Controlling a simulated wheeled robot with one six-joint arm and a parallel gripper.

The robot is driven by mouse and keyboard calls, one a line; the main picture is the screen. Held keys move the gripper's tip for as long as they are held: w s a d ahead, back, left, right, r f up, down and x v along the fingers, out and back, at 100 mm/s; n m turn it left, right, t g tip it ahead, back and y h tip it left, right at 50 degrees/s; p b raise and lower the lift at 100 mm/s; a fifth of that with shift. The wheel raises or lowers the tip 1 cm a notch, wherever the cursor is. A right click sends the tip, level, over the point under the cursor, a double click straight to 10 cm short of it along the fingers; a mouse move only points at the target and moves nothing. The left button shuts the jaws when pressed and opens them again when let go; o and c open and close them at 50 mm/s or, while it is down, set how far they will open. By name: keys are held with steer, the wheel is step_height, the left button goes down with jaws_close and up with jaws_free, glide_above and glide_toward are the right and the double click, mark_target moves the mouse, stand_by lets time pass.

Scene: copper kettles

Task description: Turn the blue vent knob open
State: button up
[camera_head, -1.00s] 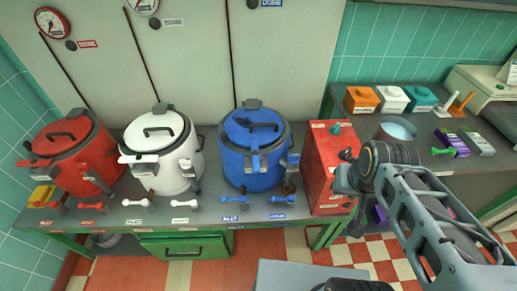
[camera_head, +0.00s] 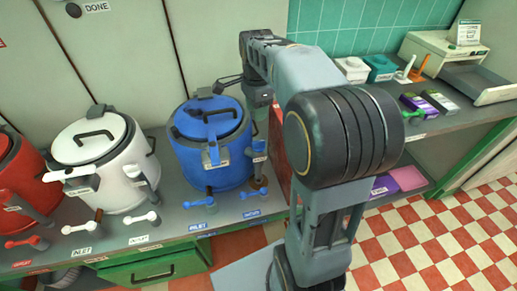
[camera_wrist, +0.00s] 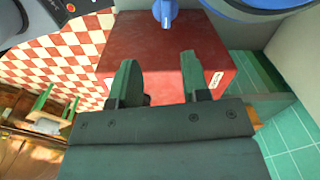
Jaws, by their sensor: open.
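The blue kettle (camera_head: 212,165) stands upright on the grey counter, its lid closed under a dark handle. A narrow upright blue part with a pale label (camera_head: 212,151) is at its front. In the wrist view, a small blue knob-like part (camera_wrist: 165,12) hangs in at the top edge, beyond my fingertips and apart from them. I cannot tell for sure that it is the vent knob. My gripper (camera_wrist: 158,62) is open and empty. In the head view, my gripper (camera_head: 229,80) is small beside the back right of the kettle's lid.
A red box (camera_wrist: 165,45) stands right of the kettle, mostly hidden behind my arm in the head view. White (camera_head: 98,165) and red (camera_head: 18,180) kettles stand left. Small valve handles line the counter's front edge. The shelf at right holds small boxes. Checkered floor is clear at right.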

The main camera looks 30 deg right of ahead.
mark_target(258, 141)
steer(key=f+b, duration=0.1)
steer(key=f, duration=0.4)
steer(key=f+m, duration=0.1)
steer(key=f, duration=0.4)
steer(key=w+d+f+m+b, duration=0.1)
steer(key=f, duration=0.3)
steer(key=shift+w+d+f+b, duration=0.1)
steer(key=shift+f+b, duration=0.25)
steer(key=shift+f, duration=0.05)
jaws_close()
